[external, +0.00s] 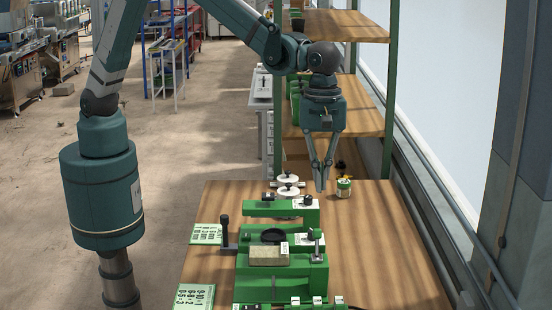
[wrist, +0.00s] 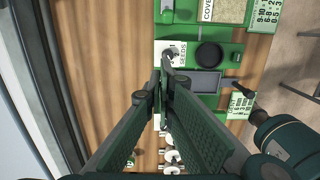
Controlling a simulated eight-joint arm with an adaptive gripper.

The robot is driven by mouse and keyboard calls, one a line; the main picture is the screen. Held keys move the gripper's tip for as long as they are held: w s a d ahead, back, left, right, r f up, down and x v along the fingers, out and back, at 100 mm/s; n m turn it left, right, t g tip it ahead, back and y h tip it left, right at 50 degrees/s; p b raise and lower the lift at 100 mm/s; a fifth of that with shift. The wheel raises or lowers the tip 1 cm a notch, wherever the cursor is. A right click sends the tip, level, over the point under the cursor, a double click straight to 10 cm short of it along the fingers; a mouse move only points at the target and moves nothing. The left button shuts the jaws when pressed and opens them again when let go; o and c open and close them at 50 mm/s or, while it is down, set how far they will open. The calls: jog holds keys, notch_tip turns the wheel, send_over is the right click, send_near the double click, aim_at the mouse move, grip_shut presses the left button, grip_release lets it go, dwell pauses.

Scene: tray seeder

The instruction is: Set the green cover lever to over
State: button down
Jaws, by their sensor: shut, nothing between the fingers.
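The green seeder (external: 255,277) stands on the wooden bench. A small upright lever (external: 316,244) stands at the right side of its cover section, beside the tan cover block. In the wrist view a green-topped lever (wrist: 167,9) shows at the top edge, left of the COVER label; I take it for the cover lever. Its exact setting is too small to read. My gripper (external: 321,188) points down above the bench, behind the seeder and apart from the lever. In the wrist view its fingers (wrist: 164,68) are together and empty, over the white SEEDS plate's edge.
A small labelled tin (external: 344,187) stands right of my gripper. White discs (external: 288,185) lie to its left. A black-handled crank (external: 225,230) sticks up at the seeder's left. Number cards (external: 207,234) lie at the left edge. The bench's right side is clear.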

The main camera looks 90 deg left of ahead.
jog(key=f, duration=0.9)
jog(key=shift+d+f, duration=0.1)
jog(key=shift+d, duration=0.3)
jog(key=shift+d+p, duration=0.3)
jog(key=shift+d+r, duration=0.35)
jog(key=shift+d, duration=0.45)
jog(key=shift+d+r, duration=0.3)
jog(key=shift+d, duration=0.45)
jog(key=shift+d+r, duration=0.15)
jog(key=d+y, duration=0.1)
jog(key=y, duration=0.1)
notch_tip(320, 180, up, 3)
jog(key=b, duration=0.4)
send_over(317, 243)
jog(key=w+d, duration=0.1)
jog(key=d, duration=0.1)
jog(key=shift+w+d+f, duration=0.15)
jog(key=shift+f, duration=0.05)
